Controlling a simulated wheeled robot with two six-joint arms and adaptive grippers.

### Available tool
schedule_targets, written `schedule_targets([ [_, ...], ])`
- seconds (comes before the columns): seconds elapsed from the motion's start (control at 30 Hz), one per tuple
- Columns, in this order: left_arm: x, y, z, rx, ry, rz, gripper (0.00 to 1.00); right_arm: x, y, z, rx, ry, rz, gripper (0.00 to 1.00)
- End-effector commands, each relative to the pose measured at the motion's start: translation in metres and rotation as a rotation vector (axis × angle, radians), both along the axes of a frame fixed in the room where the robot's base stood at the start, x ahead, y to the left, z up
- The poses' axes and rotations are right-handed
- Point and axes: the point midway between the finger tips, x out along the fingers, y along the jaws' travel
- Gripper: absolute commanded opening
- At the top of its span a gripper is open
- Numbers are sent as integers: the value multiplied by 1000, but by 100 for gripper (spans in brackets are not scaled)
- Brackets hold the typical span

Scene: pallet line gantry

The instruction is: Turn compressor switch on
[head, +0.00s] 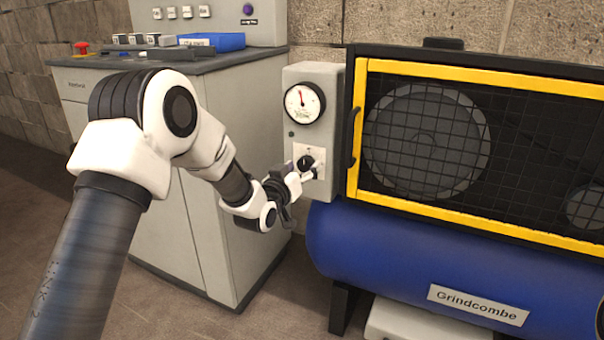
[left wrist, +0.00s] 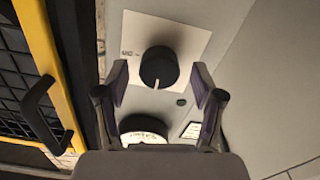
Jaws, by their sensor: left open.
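The compressor switch is a black round knob (head: 306,162) on a white plate (head: 318,153), on the front of a grey control box (head: 323,132). A round gauge (head: 304,104) sits above it. My left gripper (head: 303,174) is at the knob, with its fingers open. In the left wrist view the knob (left wrist: 159,68) lies between the two open fingertips (left wrist: 158,78), with a gap visible on each side. A pale pointer line shows on the knob's edge. My right gripper is not in view.
The blue compressor tank (head: 370,240) and yellow-framed mesh guard (head: 440,207) stand right of the box. A guard handle (head: 354,137) is close to the knob. A grey cabinet (head: 262,170) with a control desk stands on the left.

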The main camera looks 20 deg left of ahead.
Motion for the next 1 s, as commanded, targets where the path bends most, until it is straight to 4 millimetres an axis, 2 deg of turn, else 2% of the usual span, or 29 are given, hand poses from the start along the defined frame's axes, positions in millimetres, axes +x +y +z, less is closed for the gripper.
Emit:
schedule_targets([
  [0.2,2,0,0,0,1,0,68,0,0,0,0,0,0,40],
  [0.23,2,0,0,0,1,0,64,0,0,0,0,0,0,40],
  [0.3,2,0,0,0,1,0,40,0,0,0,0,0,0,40],
  [0.4,2,0,0,0,1,0,8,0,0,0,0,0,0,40],
  [0.77,2,0,0,25,0,0,8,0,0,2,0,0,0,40],
  [1.0,2,0,2,129,-3,0,8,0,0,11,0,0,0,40],
])
